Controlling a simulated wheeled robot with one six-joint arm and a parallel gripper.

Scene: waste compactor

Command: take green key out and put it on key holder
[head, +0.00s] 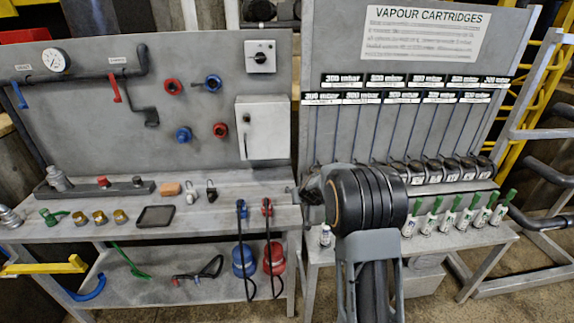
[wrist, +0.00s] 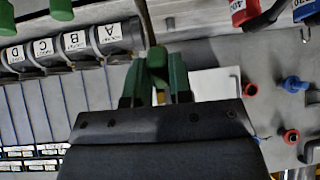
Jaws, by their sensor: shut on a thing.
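In the wrist view, my gripper (wrist: 157,88) is shut on a green piece, which looks like the green key (wrist: 156,60). Its rounded green end shows between the two green-and-dark fingers, and a thin brownish strip runs up from it. The rest of the key is hidden by the fingers. In the head view, my wrist covers the gap between the two benches. My fingertips and the key cannot be made out there. I cannot tell for certain which part is the key holder.
A row of white, green-topped pieces (head: 450,220) stands on the right bench, below several dark cartridges (head: 433,172). A white cabinet (head: 262,130) is on the left panel. Blue (head: 243,260) and red (head: 274,258) strapped items hang at the left bench's front edge. A black tray (head: 155,216) lies on that bench.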

